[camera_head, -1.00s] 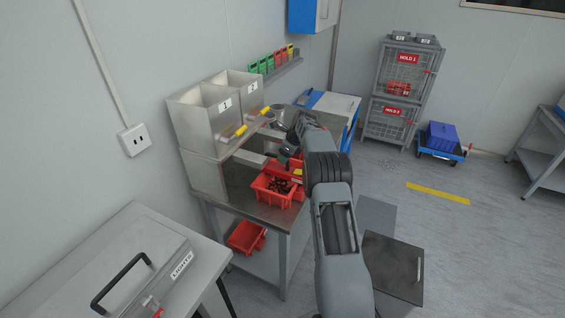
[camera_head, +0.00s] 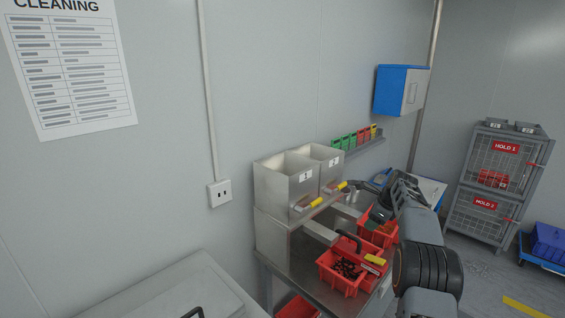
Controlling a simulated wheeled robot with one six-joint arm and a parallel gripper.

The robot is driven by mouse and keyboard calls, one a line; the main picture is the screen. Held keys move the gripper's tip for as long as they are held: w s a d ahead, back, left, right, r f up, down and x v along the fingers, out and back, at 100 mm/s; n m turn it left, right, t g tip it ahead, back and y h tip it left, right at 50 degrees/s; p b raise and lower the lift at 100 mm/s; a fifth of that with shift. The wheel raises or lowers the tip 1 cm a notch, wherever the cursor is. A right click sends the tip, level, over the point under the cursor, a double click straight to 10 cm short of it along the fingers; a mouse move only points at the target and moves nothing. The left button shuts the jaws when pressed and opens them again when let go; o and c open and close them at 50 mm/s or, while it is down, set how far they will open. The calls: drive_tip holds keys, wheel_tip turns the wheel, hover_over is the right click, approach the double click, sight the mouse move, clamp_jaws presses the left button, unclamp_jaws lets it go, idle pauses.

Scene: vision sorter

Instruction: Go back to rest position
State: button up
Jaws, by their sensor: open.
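My arm rises from the lower right of the head view, over the right side of the metal workbench. My gripper (camera_head: 371,188) is at the arm's far end, dark and small above the back of the bench. It is open, and I see nothing held in it. A red bin (camera_head: 340,281) with dark small parts in it stands on the bench in front of and below the gripper. A red piece with a black handle and yellow part lies at its edge. A second red bin (camera_head: 378,226) stands behind, partly hidden by my arm.
Two steel hoppers marked 1 and 2 (camera_head: 290,185) with yellow handles stand at the bench's left. A blue wall box (camera_head: 401,90) hangs above. A grey mesh cage, HOLD 1 and HOLD 2 (camera_head: 498,185), stands at right. A grey table top (camera_head: 170,290) is at front left.

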wheel_tip(320, 180, down, 5)
drive_tip(key=s+n+g, duration=0.1)
drive_tip(key=s+n, duration=0.2)
drive_tip(key=n, duration=0.2)
drive_tip(key=s+a+r+n+h, duration=0.1)
drive_tip(key=s+a+r+n, duration=0.1)
drive_tip(key=s+a+n, duration=0.4)
drive_tip(key=s+a+r+n+t+h, duration=0.1)
drive_tip(key=s+a+r+n, duration=0.2)
drive_tip(key=s, duration=1.3)
drive_tip(key=s+a+r+n, duration=0.2)
drive_tip(key=s+a+n, duration=0.6)
drive_tip(key=s+n, duration=0.2)
drive_tip(key=shift+s+a+r+t+h, duration=0.35)
drive_tip(key=shift+s+r+t+h, duration=0.05)
drive_tip(key=shift+s, duration=0.35)
drive_tip(key=shift+a+r+n, duration=0.2)
drive_tip(key=shift+r+n, duration=0.1)
drive_tip(key=shift+c, duration=0.6)
drive_tip(key=shift+d, duration=0.1)
